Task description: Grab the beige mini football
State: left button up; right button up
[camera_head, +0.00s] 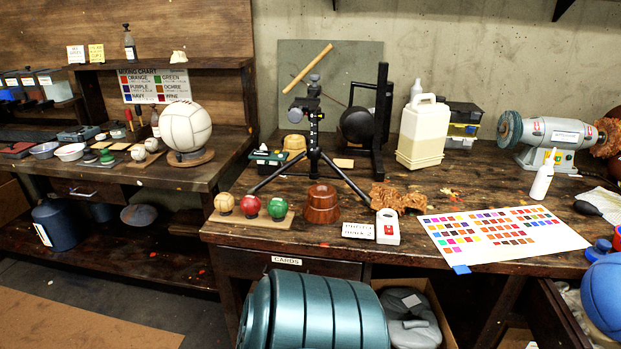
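A small yellowish-beige ball (224,202) sits at the left end of a flat wooden board (236,219) near the front left edge of the right workbench. A red ball (250,205) and a green ball (277,208) stand in a row to its right on the same board. Two small whitish balls, one at the front (138,153) and one behind it (152,145), lie on the left bench. Neither of my grippers is in view.
A black tripod (314,130) stands behind the board, one leg reaching close to the balls. A reddish-brown pot (321,204) is right of the board. A teal ribbed cylinder (315,312) is below the bench front. A large white ball (186,127) rests on the left bench.

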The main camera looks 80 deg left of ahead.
aim_at(224, 203)
jog(key=u, duration=3.15)
